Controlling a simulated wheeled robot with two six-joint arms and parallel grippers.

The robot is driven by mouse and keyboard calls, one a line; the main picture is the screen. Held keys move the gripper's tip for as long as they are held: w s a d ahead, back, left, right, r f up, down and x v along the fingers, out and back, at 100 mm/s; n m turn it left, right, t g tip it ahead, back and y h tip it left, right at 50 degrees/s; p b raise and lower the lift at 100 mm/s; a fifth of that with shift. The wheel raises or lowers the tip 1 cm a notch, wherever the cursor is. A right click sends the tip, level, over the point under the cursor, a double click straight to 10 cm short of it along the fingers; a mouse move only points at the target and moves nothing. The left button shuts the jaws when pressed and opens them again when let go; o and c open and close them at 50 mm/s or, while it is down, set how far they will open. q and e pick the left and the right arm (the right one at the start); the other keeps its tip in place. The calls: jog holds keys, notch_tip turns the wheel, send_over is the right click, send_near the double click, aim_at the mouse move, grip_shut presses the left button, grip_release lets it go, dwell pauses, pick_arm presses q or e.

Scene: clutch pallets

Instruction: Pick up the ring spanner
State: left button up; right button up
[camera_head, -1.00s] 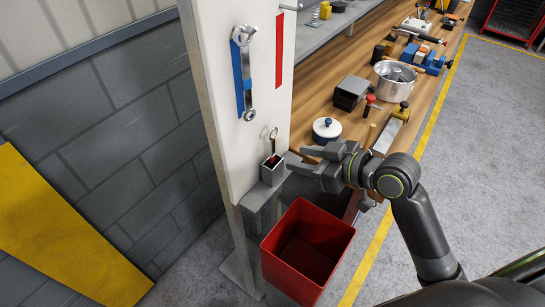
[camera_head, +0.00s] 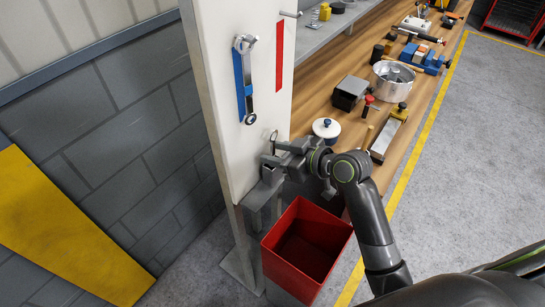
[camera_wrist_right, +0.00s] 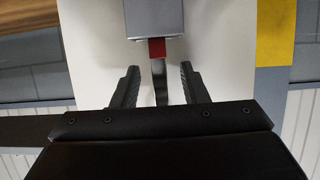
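A slim metal tool with a ring-shaped top (camera_head: 274,136), which looks like a ring spanner, stands upright in a small grey holder on the white panel. My right gripper (camera_head: 269,161) is at it and hides its lower part and most of the holder. In the right wrist view, its shaft (camera_wrist_right: 159,82) lies between the two open fingers of my right gripper (camera_wrist_right: 157,86), apart from both. A red part (camera_wrist_right: 156,48) shows at the mouth of the grey holder (camera_wrist_right: 153,18). A larger silver spanner (camera_head: 246,80) hangs on a blue strip above. My left gripper is not in view.
A red bin (camera_head: 304,249) stands below my right gripper. The wooden bench (camera_head: 328,98) to the right carries a white lidded pot (camera_head: 326,130), a dark box (camera_head: 350,93) and a metal pot (camera_head: 391,83). The white panel (camera_head: 225,150) is close behind the gripper.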

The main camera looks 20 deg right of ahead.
grip_shut()
dwell(0.4)
jog(key=shift+s+d+r+b, duration=0.15)
jog(key=shift+r+b, duration=0.15)
jog(key=shift+b, duration=0.2)
jog(key=r, duration=1.1)
jog(key=shift+s+d, duration=0.25)
jog(key=s+d+p, duration=0.4)
jog(key=s+d, duration=0.7)
jog(key=s, duration=0.4)
jog(key=shift+d+p, duration=0.3)
jog(key=shift+p, duration=0.05)
